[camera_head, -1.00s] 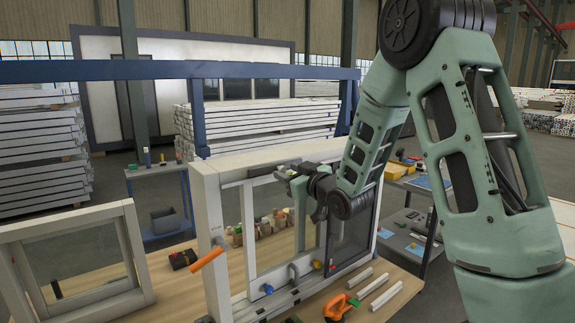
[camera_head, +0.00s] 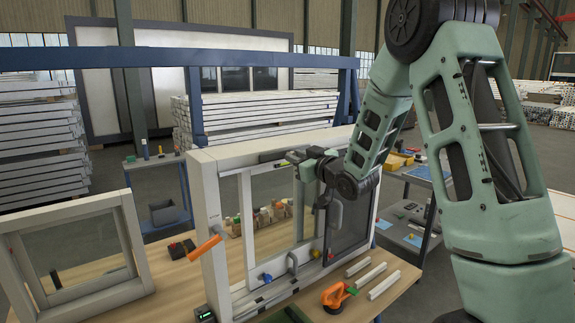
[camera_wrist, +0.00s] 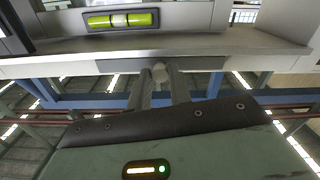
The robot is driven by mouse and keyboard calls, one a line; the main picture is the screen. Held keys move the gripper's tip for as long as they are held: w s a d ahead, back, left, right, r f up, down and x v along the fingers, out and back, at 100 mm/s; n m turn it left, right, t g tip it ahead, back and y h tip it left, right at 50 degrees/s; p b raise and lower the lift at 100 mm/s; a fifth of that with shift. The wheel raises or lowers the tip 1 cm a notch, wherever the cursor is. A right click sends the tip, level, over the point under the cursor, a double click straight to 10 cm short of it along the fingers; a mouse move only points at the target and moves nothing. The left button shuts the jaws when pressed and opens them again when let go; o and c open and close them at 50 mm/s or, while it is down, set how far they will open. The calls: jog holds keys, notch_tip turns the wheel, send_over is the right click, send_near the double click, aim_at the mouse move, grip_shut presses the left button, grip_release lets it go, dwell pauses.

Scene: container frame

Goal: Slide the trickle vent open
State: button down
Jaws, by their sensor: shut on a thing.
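The trickle vent is a narrow grey strip (camera_wrist: 128,66) along the pale window frame's edge in the wrist view. A small round knob (camera_wrist: 160,72) stands out from it. My gripper (camera_wrist: 161,80) has its two fingers closed around the knob, one on each side. In the head view my gripper (camera_head: 294,159) is at the top rail of the white window frame (camera_head: 205,225), right of its middle. The vent itself is too small and partly hidden by the gripper there. How far the vent is open cannot be told.
A yellow-green level vial (camera_wrist: 120,20) sits beside the vent. An orange handle (camera_head: 206,247) juts from the frame's left side. An orange tool (camera_head: 335,296) and white strips (camera_head: 384,284) lie on the bench in front. A smaller window frame (camera_head: 75,255) stands left.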

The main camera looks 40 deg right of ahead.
jog(key=shift+d, duration=0.25)
jog(key=c, duration=1.3)
grip_release()
jog(key=shift+d, duration=0.1)
jog(key=shift+o, duration=0.2)
jog(key=s+b, duration=1.1)
jog(key=s, duration=0.6)
jog(key=shift+s+d, duration=0.2)
jog(key=shift+s, duration=0.05)
